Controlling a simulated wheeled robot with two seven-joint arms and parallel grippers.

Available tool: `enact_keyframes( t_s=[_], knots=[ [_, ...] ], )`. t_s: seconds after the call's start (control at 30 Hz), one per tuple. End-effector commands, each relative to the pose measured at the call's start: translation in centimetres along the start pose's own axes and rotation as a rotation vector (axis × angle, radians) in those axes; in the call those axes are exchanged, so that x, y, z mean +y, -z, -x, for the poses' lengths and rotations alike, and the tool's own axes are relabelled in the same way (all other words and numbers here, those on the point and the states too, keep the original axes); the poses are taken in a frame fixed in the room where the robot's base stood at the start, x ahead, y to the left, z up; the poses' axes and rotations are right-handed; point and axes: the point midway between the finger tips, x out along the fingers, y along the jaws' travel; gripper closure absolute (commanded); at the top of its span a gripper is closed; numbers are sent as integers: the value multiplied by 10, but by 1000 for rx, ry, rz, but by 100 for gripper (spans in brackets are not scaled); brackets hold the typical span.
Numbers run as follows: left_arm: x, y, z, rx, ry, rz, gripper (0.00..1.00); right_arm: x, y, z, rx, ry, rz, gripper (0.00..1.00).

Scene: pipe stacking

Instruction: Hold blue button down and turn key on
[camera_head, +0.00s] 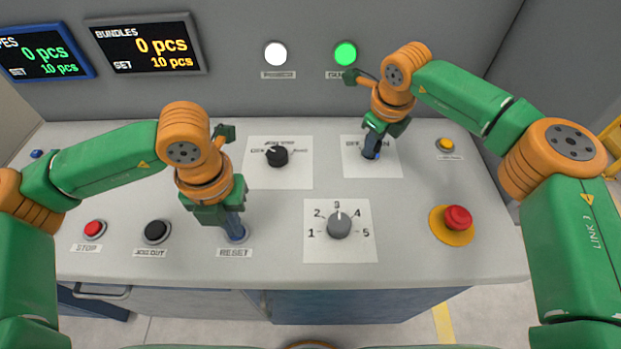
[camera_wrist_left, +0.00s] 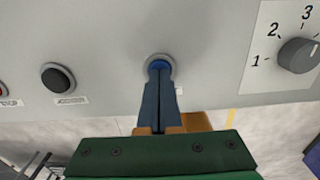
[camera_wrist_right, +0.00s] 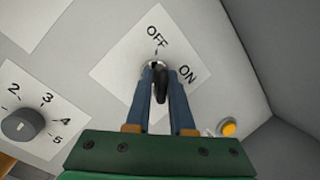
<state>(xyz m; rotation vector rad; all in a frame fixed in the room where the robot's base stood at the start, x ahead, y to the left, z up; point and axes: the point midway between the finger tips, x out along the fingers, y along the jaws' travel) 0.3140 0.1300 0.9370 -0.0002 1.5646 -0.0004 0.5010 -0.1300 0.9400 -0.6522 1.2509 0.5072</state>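The blue button (camera_wrist_left: 158,60) above the RESET label shows a ring and a blue edge around my fingertips in the left wrist view. My left gripper (camera_head: 236,236) points down with its fingers together, tips on the button; how far it is pressed is hidden. The black key (camera_wrist_right: 161,84) stands in its switch on a white OFF/ON plate (camera_wrist_right: 118,78). It lies roughly in line with the OFF mark. My right gripper (camera_wrist_right: 160,68) has one finger on each side of the key, apparently closed on it. In the head view my right gripper (camera_head: 371,155) hides most of the switch.
The panel holds a red STOP button (camera_head: 94,228), a black button (camera_head: 156,231), a black selector (camera_head: 277,156), a numbered knob (camera_head: 339,224), a red mushroom button (camera_head: 457,218) and a yellow button (camera_head: 446,144). A white lamp (camera_head: 276,53) and bright green lamp (camera_head: 345,52) are behind.

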Motion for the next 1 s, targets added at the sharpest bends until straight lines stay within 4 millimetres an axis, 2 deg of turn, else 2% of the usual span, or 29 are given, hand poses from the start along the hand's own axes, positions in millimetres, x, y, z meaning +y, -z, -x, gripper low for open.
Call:
enact_keyframes(
  t_s=[0.03,0.27,0.47,0.7,0.87,1.0],
  knots=[
    [0,4,-6,18,-5,-3,100,0,2,-3,5,1,0,100],
    [0,4,-6,17,-4,-2,100,0,2,-3,6,2,-3,100],
    [0,4,-6,17,-4,-2,100,0,1,-3,53,52,-274,100],
    [0,4,-6,17,-4,-1,100,0,2,-3,58,57,-303,100],
    [0,4,-6,17,-4,-1,100,0,1,-3,102,103,-557,100],
    [0,3,-5,16,-4,-1,100,0,2,-3,108,109,-586,100]
  ],
)
